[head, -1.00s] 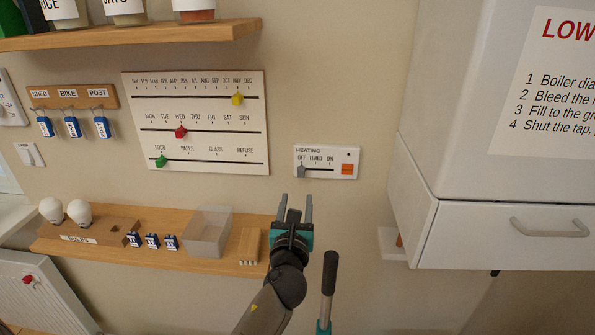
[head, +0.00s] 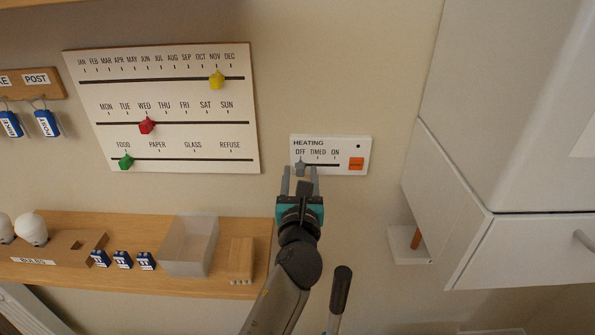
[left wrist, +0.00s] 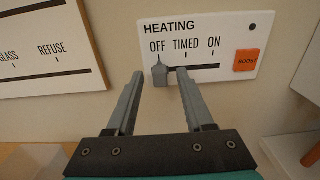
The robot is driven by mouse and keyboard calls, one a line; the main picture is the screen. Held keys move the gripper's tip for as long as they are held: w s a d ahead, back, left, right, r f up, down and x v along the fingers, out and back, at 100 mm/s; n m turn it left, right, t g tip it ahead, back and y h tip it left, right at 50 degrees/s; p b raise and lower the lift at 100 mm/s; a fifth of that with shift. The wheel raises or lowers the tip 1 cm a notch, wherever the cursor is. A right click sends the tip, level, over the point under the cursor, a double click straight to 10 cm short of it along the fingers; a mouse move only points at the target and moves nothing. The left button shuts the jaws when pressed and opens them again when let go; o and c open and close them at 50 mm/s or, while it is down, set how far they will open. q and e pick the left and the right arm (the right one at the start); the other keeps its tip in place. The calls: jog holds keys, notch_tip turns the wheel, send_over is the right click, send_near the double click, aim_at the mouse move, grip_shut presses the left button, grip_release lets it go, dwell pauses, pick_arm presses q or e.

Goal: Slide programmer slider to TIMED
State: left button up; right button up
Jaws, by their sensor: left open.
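The heating programmer (head: 331,155) is a white wall panel marked OFF, TIMED and ON, with a dark slot. Its grey slider (head: 300,168) sits at the left end, under OFF. In the left wrist view the panel (left wrist: 222,32) and the slider (left wrist: 160,74) show close up. My left gripper (head: 300,178) is open and empty, just below the slider. In the left wrist view its two fingers (left wrist: 158,86) stand apart, with the slider just beyond their tips and between them. Whether a finger touches it I cannot tell. My right gripper is not in view.
An orange BOOST button (head: 356,163) is at the panel's right. A calendar board (head: 165,100) with coloured sliders hangs to the left. A wooden shelf (head: 210,290) with a clear bin (head: 190,246) is below left. A white cabinet (head: 500,130) juts out on the right.

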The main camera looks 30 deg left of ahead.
pick_arm(q)
grip_shut()
dwell(0.5)
jog(key=shift+r, duration=0.1)
dwell(0.9)
